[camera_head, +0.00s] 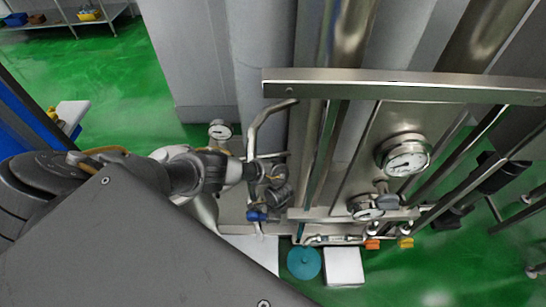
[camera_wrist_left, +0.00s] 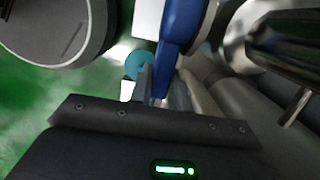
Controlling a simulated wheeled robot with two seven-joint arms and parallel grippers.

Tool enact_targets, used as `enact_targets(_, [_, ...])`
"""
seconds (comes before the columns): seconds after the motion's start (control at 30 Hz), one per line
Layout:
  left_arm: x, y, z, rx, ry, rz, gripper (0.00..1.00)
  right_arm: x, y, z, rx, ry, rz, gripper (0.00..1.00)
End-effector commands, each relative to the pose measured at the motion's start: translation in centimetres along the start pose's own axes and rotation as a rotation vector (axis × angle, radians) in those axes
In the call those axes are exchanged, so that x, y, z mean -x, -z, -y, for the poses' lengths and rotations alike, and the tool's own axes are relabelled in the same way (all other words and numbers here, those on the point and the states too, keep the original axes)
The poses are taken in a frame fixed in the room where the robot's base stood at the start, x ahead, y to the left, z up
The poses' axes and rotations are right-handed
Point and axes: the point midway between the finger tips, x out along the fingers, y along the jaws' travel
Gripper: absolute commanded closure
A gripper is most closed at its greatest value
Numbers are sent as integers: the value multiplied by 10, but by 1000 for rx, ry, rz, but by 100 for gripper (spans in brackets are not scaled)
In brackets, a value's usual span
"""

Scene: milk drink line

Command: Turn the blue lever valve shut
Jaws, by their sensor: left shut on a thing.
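The blue lever (camera_wrist_left: 180,28) of the valve fills the top middle of the left wrist view. Its lower end lies between the fingers of my left gripper (camera_wrist_left: 162,88), which is shut on it. In the head view a small blue piece (camera_head: 257,215) shows just below my left gripper (camera_head: 268,196), low on the steel pipework. My gripper hides most of the lever and the valve body there, so the lever's exact angle is hard to tell. My right gripper is in neither view.
A steel rail (camera_head: 400,88) crosses above the pipes. Pressure gauges (camera_head: 404,156) and orange handles (camera_head: 372,244) stand to the right of my gripper. A teal round object (camera_head: 304,263) and a white box (camera_head: 343,267) lie below. Open green floor is at left.

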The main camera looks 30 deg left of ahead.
Motion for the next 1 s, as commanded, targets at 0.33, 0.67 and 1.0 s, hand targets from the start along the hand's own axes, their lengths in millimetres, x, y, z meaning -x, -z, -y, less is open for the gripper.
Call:
enact_targets(0.33, [-2,0,-1,-2,-1,3,65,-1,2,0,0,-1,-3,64])
enact_targets(0.67, [0,0,-1,-1,-1,1,60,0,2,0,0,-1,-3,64])
enact_targets(1.0, [55,0,0,-2,0,-2,60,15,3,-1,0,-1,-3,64])
